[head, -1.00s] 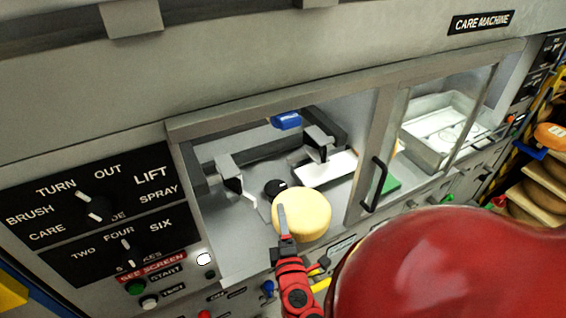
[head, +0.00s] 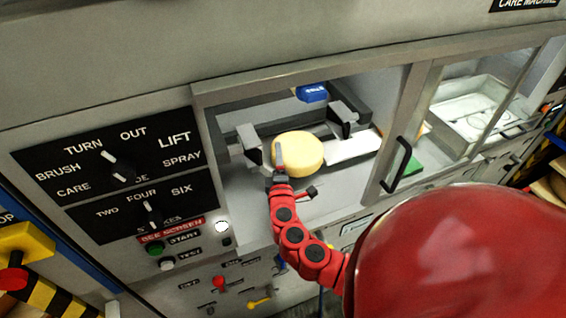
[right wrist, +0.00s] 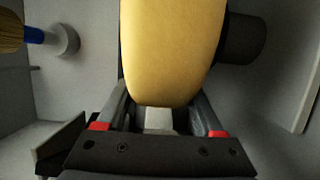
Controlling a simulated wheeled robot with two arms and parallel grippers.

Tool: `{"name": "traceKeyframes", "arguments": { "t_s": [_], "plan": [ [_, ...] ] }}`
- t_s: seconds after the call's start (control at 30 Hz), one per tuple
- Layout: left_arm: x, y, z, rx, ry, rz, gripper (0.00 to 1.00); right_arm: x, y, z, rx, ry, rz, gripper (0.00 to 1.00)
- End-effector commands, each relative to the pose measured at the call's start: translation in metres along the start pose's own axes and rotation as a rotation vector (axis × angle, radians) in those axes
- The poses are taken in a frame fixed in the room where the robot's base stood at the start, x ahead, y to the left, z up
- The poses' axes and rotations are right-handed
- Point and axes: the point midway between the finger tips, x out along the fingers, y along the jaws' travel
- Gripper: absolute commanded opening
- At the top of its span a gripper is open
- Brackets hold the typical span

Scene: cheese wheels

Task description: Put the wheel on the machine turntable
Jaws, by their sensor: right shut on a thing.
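A pale yellow cheese wheel (head: 298,152) is inside the machine's open bay in the head view. My right gripper (head: 279,165) is shut on its near side, and the red arm reaches in through the bay's front. In the right wrist view the wheel (right wrist: 172,50) stands between the two fingers. A dark round cylinder (right wrist: 245,38) shows just right of and partly behind the wheel; I cannot tell whether it is the turntable. The turntable is not clearly visible, and I cannot tell whether the wheel touches anything below it. My left gripper is not in view.
Grey brackets (head: 250,143) and (head: 343,118) flank the wheel. A door with a black handle (head: 398,165) bounds the bay. A brush (right wrist: 14,36) shows in the right wrist view.

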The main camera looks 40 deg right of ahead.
Motion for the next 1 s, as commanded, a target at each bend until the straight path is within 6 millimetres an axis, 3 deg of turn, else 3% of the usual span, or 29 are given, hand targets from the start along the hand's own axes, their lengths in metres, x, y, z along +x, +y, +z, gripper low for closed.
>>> {"name": "traceKeyframes", "arguments": {
  "t_s": [0.13, 0.53, 0.57, 0.6, 0.73, 1.0],
  "plan": [
    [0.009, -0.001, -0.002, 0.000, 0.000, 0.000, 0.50, 0.003, -0.001, -0.002, -0.002, 0.001, 0.003, 0.00],
    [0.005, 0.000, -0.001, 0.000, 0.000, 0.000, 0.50, 0.003, -0.007, -0.002, -0.002, 0.001, 0.005, 0.00],
    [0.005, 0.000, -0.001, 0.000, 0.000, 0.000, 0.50, 0.002, -0.008, -0.002, 0.001, 0.001, 0.001, 0.70],
    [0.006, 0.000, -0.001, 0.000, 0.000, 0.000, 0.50, 0.002, -0.007, -0.002, 0.001, 0.001, 0.001, 0.78],
    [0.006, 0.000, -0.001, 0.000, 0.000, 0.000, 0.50, 0.002, -0.007, -0.001, 0.001, 0.001, 0.000, 0.99],
    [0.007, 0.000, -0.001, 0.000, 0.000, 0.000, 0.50, 0.002, -0.007, -0.001, 0.001, 0.001, 0.000, 0.99]
  ]
}}
